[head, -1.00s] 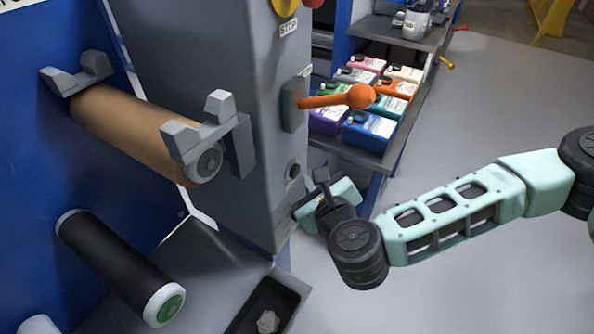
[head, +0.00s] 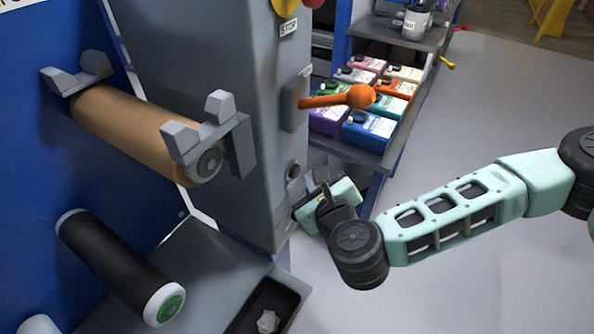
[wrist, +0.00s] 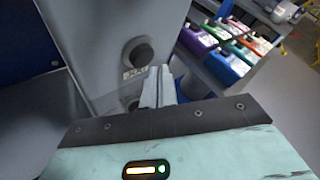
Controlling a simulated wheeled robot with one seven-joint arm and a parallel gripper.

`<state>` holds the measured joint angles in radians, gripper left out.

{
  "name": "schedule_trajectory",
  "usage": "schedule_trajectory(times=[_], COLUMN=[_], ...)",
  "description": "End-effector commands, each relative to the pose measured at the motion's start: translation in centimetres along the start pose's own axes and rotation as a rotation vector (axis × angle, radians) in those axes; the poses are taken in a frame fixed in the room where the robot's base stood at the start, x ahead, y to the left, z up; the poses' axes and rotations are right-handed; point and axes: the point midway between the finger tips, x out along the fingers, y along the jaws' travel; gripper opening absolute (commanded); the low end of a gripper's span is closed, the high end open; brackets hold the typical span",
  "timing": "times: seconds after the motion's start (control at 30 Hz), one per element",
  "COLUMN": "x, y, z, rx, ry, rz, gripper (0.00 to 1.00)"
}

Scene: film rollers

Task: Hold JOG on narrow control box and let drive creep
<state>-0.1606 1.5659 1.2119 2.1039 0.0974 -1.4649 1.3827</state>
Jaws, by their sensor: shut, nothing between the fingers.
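The narrow control box is a tall grey column (head: 215,60) with a STOP label near its top and an orange-knobbed lever on its side. A dark round button (head: 292,170) sits low on its side face. In the wrist view this button (wrist: 138,52) has a small label beneath it that I cannot read surely, and a second dark round part (wrist: 131,103) is partly hidden by my gripper. My gripper (wrist: 158,88) is shut and empty, its fingertips close to the box face just below the labelled button. I cannot tell whether they touch anything. The head view hides the fingertips behind the gripper body.
An orange lever (head: 338,98) juts right from the box above my gripper. Shelves with several coloured ink containers (head: 368,130) stand behind. A tan roller (head: 130,130) and a black roller (head: 115,262) are at left. The floor at right is open.

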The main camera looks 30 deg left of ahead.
Motion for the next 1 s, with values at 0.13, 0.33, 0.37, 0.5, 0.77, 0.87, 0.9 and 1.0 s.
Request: schedule_trajectory(times=[0.13,0.33,0.37,0.5,0.77,0.87,0.9,1.0], x=[0.0,0.0,0.0,0.0,0.05,0.22,0.31,0.55], y=[0.0,0.0,0.0,0.0,0.05,0.21,0.28,0.39], z=[0.0,0.0,0.0,0.0,0.05,0.21,0.29,0.43], rx=[0.0,0.0,0.0,0.0,0.0,0.0,0.0,0.0], ry=[0.0,0.0,0.0,0.0,0.0,0.0,0.0,0.0], rz=[0.0,0.0,0.0,0.0,0.0,0.001,0.001,0.0], gripper=[0.0,0.0,0.0,0.0,0.0,0.0,0.0,0.0])
